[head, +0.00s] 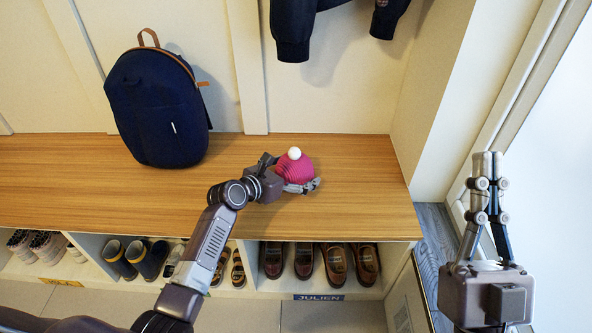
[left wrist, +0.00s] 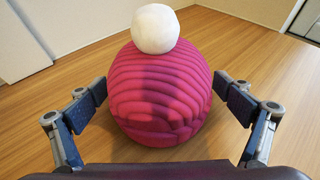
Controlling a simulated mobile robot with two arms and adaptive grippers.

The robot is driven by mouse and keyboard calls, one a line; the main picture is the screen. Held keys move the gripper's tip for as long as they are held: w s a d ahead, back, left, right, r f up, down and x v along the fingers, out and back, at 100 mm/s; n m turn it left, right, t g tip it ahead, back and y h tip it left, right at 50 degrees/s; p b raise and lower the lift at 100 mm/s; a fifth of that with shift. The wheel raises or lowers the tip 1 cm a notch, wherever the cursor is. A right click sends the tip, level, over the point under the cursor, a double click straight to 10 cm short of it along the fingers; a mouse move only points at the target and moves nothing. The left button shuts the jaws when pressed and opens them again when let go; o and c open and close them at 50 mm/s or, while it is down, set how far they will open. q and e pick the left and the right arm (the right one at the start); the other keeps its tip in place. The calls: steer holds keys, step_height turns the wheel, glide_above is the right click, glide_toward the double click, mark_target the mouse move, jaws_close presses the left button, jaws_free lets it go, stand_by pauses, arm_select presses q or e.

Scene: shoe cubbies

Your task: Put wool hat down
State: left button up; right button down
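The wool hat (head: 295,168) is magenta and ribbed, with a white pompom on top. It is upright at the right part of the wooden bench (head: 352,205). My left gripper (head: 290,174) is around it, low over the bench.
A navy backpack (head: 158,108) stands on the bench at the left. Dark jackets (head: 293,30) hang above. Shoe cubbies under the bench hold brown shoes (head: 335,262) and boots (head: 148,257). A side wall (head: 425,125) closes the bench's right end. The bench between backpack and hat is clear.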

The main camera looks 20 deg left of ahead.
mark_target(285, 174)
arm_select(q)
steer(key=shift+r, duration=0.1)
